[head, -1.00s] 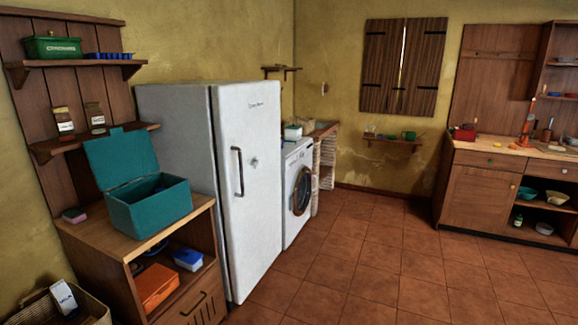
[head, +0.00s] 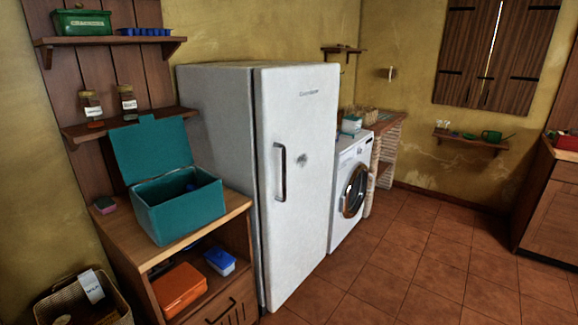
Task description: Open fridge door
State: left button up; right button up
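The white fridge (head: 222,110) stands left of the middle in the head view, against the back wall. Its door (head: 308,190) is shut and faces right and toward me. A dark vertical handle (head: 280,172) sits on the left side of the door front. Neither of my grippers shows in the head view, so nothing is seen touching the handle.
A wooden cabinet (head: 240,205) with an open teal box (head: 180,205) stands left of the fridge. A washing machine (head: 350,185) stands right of it. A basket (head: 75,295) is at the lower left. The tiled floor (head: 430,265) in front is clear.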

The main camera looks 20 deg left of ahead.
aim_at(295, 107)
jog(key=u, duration=0.4)
jog(key=i, duration=0.7)
jog(key=u, duration=0.7)
